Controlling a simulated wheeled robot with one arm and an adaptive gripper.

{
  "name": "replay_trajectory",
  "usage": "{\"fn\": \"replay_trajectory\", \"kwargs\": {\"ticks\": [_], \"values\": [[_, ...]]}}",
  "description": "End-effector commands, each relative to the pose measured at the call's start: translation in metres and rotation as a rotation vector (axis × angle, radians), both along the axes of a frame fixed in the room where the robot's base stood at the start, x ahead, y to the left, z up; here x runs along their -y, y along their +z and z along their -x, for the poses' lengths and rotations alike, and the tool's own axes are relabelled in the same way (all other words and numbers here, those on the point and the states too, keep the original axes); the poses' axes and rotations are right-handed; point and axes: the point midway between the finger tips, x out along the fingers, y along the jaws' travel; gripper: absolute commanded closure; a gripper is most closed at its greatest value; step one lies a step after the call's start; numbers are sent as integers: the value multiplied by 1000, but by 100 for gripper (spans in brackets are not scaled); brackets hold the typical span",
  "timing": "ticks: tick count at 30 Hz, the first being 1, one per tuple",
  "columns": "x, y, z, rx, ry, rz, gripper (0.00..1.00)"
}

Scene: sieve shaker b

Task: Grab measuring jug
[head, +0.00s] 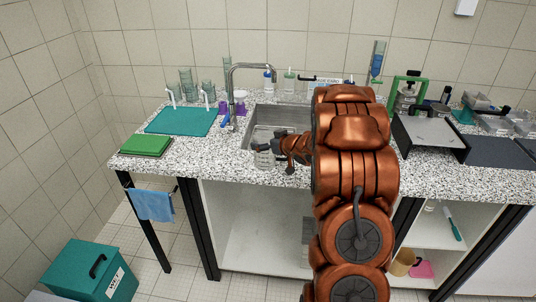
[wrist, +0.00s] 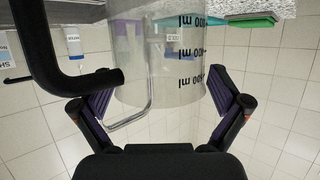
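The measuring jug (wrist: 160,75) is clear, with black ml marks that read upside down in the wrist view. In the head view the jug (head: 265,159) stands on the speckled counter by the sink's front left corner, partly covered by my gripper (head: 268,147). In the wrist view my gripper (wrist: 160,100) has its fingers spread, one on each side of the jug. The right fingertip is very near the jug wall; I cannot tell whether it touches. The far end of the jug is out of the wrist frame.
A chrome tap (head: 232,92) rises behind the jug beside the sink (head: 280,116). A teal mat (head: 182,121) and a green board (head: 146,145) lie to the left. A thick black curved tube (wrist: 60,75) crosses the wrist view's left side.

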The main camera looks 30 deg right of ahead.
Motion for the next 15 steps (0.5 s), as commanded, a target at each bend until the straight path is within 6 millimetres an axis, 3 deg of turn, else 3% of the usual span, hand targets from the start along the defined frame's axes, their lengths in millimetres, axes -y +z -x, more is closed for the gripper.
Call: {"fn": "replay_trajectory", "kwargs": {"ticks": [2,15], "values": [[0,0,0,0,0,0,12],[0,0,0,0,0,0,58]]}}
